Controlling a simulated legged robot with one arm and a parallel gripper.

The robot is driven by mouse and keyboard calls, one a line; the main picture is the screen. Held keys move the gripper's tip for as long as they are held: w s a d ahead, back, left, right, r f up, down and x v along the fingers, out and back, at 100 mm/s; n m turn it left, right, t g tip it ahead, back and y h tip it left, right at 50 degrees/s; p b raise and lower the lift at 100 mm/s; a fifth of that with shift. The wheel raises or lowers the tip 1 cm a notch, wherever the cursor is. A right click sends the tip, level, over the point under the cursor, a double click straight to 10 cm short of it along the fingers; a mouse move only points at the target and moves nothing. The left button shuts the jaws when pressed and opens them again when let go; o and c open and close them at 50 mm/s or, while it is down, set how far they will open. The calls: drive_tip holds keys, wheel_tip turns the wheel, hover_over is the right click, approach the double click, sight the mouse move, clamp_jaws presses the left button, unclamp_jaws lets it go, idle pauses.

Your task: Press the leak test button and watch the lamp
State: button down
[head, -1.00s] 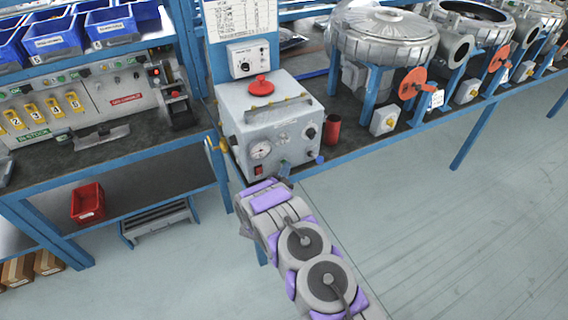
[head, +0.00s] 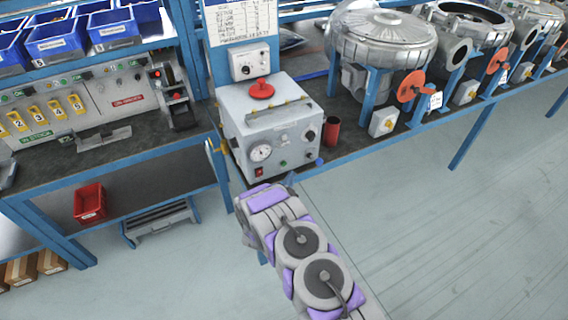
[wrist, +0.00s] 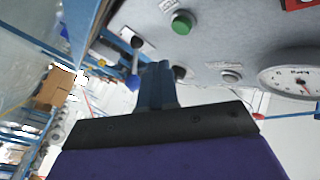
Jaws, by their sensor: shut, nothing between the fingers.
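The grey test box (head: 272,127) stands on the bench with a round gauge (head: 261,152), a red switch (head: 258,171) and a small green button (head: 283,163) on its front. The wrist view shows the green button (wrist: 181,22) above my gripper (wrist: 157,72), whose narrow fingers are shut and empty. The fingers look apart from the button. A small pale round fitting (wrist: 231,72) lies between the fingers and the gauge (wrist: 290,80); I cannot tell whether it is the lamp, and it shows no glow. In the head view my arm hides most of the gripper.
Blowers (head: 382,42) on blue stands fill the bench to the right. Blue bins (head: 57,38) stand at the left. The floor in front is clear.

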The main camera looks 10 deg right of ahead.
drive_tip(key=shift+s+d+p, duration=0.2)
drive_tip(key=shift+s+p, duration=0.05)
drive_tip(key=shift+s, duration=0.35)
drive_tip(key=shift+s+d+p, duration=0.15)
drive_tip(key=shift+s+p, duration=0.1)
drive_tip(key=shift+s, duration=0.3)
drive_tip(key=w+a+r+n+g+y, duration=0.1)
drive_tip(key=w+a+r+g+y, duration=0.15)
drive_tip(key=r, duration=0.25)
drive_tip(key=w+a+r+n+g+y, duration=0.1)
drive_tip(key=w+r+g+y, duration=0.15)
drive_tip(key=r, duration=0.25)
drive_tip(key=s+a+r+n+g+y, duration=0.3)
drive_tip(key=s+r+n+g+y, duration=0.1)
drive_tip(key=s+r, duration=0.65)
drive_tip(key=s+d+r+n+g, duration=0.2)
drive_tip(key=s+r+g, duration=0.1)
drive_tip(key=s, duration=1.2)
drive_tip(key=s+d+r+n+g, duration=0.2)
drive_tip(key=s+r, duration=0.3)
drive_tip(key=s, duration=1)
drive_tip(key=s+d+r+n+g, duration=0.2)
drive_tip(key=s+g, duration=0.3)
drive_tip(key=s, duration=0.9)
drive_tip(key=shift+s+d+r+n, duration=0.4)
drive_tip(key=shift+r, duration=0.5)
